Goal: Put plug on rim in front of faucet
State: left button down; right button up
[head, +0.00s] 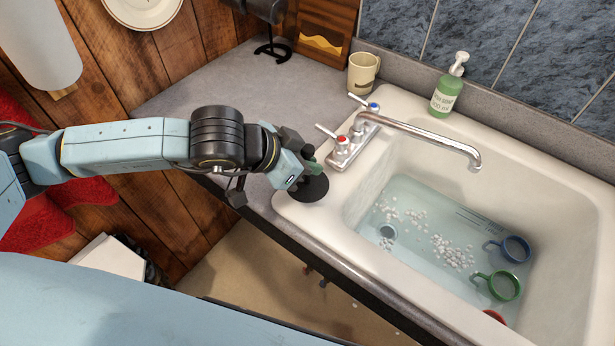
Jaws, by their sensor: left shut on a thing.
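The plug (311,190) is a dark, round disc at the sink's left corner, over the white rim (318,222), just in front of the faucet's base. My left gripper (308,172) is shut on the plug from above; the fingertips are partly hidden. I cannot tell whether the plug touches the rim. The chrome faucet (425,138) has a red-marked and a blue-marked handle, and its spout reaches right over the basin. My right gripper is not in view.
The basin holds water (420,205), white bits, a blue mug (514,247), a green mug (503,286) and part of a red thing (495,316). A soap bottle (446,95) and a cream mug (361,75) stand behind. The grey counter (215,85) at left is mostly clear.

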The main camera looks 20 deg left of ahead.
aim_at(307, 182)
pick_arm(q)
jog(key=shift+f, duration=2.15)
jog(key=shift+f, duration=0.2)
jog(key=c, duration=1.5)
grip_release()
jog(key=shift+r, duration=0.1)
jog(key=shift+r, duration=0.2)
jog(key=v, duration=1.2)
